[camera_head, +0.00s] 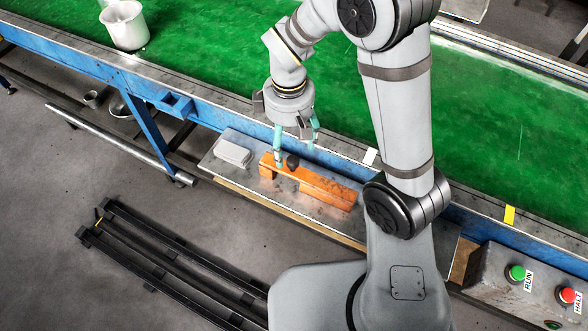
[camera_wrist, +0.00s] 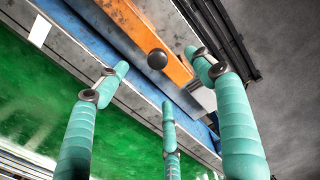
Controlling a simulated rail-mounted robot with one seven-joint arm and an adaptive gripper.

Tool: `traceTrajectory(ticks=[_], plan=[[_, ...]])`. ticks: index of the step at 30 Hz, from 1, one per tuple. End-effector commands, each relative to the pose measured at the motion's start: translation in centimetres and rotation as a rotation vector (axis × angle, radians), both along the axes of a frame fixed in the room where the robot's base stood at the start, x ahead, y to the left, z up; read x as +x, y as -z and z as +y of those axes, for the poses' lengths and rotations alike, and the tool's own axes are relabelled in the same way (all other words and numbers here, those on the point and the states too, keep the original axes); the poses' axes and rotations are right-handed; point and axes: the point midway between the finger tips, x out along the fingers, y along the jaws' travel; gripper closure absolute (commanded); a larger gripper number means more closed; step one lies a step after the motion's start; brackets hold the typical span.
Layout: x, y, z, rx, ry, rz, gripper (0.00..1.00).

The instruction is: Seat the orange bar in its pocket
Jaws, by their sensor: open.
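The orange bar (camera_head: 325,188) lies on a grey metal shelf (camera_head: 235,178) beside the conveyor, with a dark round knob (camera_head: 292,162) near its left end. The bar also shows in the wrist view (camera_wrist: 126,18), running diagonally at the top, with the knob (camera_wrist: 157,59) standing out from it. My gripper (camera_head: 297,152) has teal fingers and is open above the bar's left end. In the wrist view my gripper (camera_wrist: 159,77) has its fingers spread around the knob, apart from it. I cannot make out the pocket clearly.
A pale grey block (camera_head: 232,153) sits on the shelf left of the bar. A white bucket (camera_head: 124,25) stands on the green conveyor (camera_head: 215,50). A control box with green (camera_head: 516,273) and red (camera_head: 567,295) buttons is at right. Black rails (camera_head: 165,258) lie on the floor.

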Motion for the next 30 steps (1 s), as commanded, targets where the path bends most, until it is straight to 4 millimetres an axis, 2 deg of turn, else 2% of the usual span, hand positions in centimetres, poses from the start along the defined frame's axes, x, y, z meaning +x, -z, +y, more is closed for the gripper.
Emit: traceTrajectory(ticks=[3, 6, 13, 21, 30], plan=[[-0.2, 2.1, -0.1, -0.004, 0.001, 0.006, 0.32], [-0.1, 3.4, -0.2, -0.003, 0.001, 0.004, 0.32], [0.0, 5.0, -0.4, -0.003, 0.003, 0.004, 0.32], [0.1, 8.5, -0.8, -0.003, 0.002, 0.003, 0.32], [0.2, 9.3, -0.7, -0.001, 0.003, -0.001, 0.32]])
